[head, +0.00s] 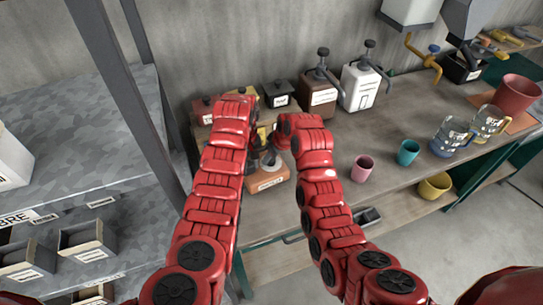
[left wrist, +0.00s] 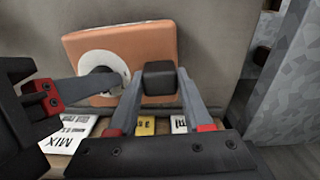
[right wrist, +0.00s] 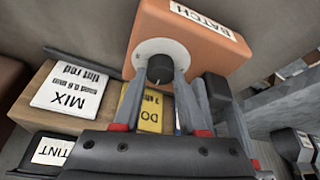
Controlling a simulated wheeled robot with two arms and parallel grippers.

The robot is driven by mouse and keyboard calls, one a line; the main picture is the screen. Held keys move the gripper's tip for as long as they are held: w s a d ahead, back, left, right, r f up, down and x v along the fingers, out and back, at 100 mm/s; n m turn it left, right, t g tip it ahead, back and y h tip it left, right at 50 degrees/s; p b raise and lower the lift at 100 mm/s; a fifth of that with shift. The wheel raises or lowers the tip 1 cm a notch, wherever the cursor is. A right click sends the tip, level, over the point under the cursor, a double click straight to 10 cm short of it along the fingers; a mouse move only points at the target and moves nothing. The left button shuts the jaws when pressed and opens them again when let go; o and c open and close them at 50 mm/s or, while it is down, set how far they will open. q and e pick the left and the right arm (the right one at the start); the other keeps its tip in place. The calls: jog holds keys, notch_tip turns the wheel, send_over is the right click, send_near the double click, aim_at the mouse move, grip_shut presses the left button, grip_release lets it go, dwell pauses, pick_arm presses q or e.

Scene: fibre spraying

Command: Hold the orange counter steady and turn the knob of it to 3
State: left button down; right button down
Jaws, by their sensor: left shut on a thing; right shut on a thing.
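The orange counter (right wrist: 195,38), labelled BATCH, shows in the right wrist view with a round white dial (right wrist: 147,50) and a dark knob (right wrist: 160,70). My right gripper (right wrist: 163,78) is shut on the knob. The dial's digits and the knob's setting cannot be read. In the left wrist view, my left gripper (left wrist: 160,84) is shut on a black block (left wrist: 159,76) at the side of the counter (left wrist: 130,50). In the head view, the counter (head: 266,183) sits near the bench's front edge, partly hidden by both arms.
A white MIX card (right wrist: 72,92) and a yellow card (right wrist: 148,108) lie by the counter. Pump bottles (head: 360,88) stand behind it. A pink cup (head: 361,168) and teal cup (head: 408,152) stand to the right. A grey shelf (head: 75,110) is at left.

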jog(key=shift+m, duration=0.5)
jog(key=shift+c, duration=2.3)
grip_release()
jog(key=v, duration=0.7)
jog(key=shift+r, duration=0.25)
jog(key=shift+s, duration=0.15)
pick_arm(q)
jog(key=shift+c, duration=1.3)
grip_release()
